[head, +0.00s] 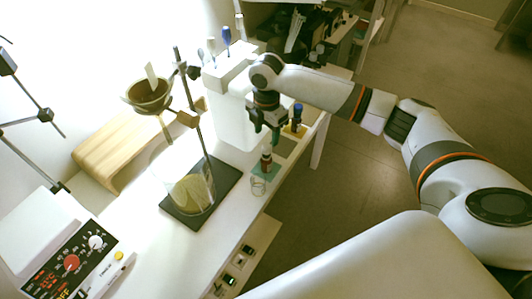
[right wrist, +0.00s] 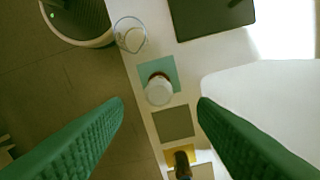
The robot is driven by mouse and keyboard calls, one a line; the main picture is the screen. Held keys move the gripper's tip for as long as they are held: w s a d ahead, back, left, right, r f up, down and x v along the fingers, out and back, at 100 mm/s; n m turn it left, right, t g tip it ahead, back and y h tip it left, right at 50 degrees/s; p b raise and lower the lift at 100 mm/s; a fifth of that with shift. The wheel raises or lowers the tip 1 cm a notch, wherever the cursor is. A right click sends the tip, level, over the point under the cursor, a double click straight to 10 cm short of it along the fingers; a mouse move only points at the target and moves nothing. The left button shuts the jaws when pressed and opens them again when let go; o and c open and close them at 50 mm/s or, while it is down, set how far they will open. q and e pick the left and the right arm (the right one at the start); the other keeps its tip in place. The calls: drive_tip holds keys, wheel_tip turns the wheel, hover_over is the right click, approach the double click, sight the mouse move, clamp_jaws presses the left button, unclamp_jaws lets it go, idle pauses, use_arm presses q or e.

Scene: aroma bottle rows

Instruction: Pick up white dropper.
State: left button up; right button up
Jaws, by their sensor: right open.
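My right gripper (head: 265,133) is open and points down above the bench's right edge. In the right wrist view its green fingers (right wrist: 161,102) are apart with nothing between them. A small bottle with a round white top (right wrist: 159,90) stands on a teal square, seen beyond the gap between the fingertips. In the head view this bottle (head: 266,158) looks reddish-brown, just below the gripper. Slim pale-topped and blue-topped droppers (head: 226,36) stand upright in a white block (head: 228,72) behind the gripper. I cannot tell which item is the white dropper. My left gripper is not in view.
A blue-topped bottle (head: 298,113) stands on a yellow square behind the gripper. A clear glass (head: 258,186) is close in front of the teal square. A stand with a funnel (head: 150,95) and large beaker (head: 190,190) is to the left. Empty squares separate the bottles.

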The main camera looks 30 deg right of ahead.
sight(267, 146)
drive_tip(key=shift+w+f, duration=0.2)
drive_tip(key=shift+f, duration=0.5)
drive_tip(key=f, duration=0.3)
drive_tip(key=f+p, duration=0.1)
drive_tip(key=shift+s+a+f, duration=0.1)
drive_tip(key=shift+s+f, duration=0.05)
drive_tip(key=shift+s, duration=0.2)
drive_tip(key=shift+w+f, duration=0.1)
drive_tip(key=shift+f, duration=0.1)
drive_tip(key=c, duration=0.7)
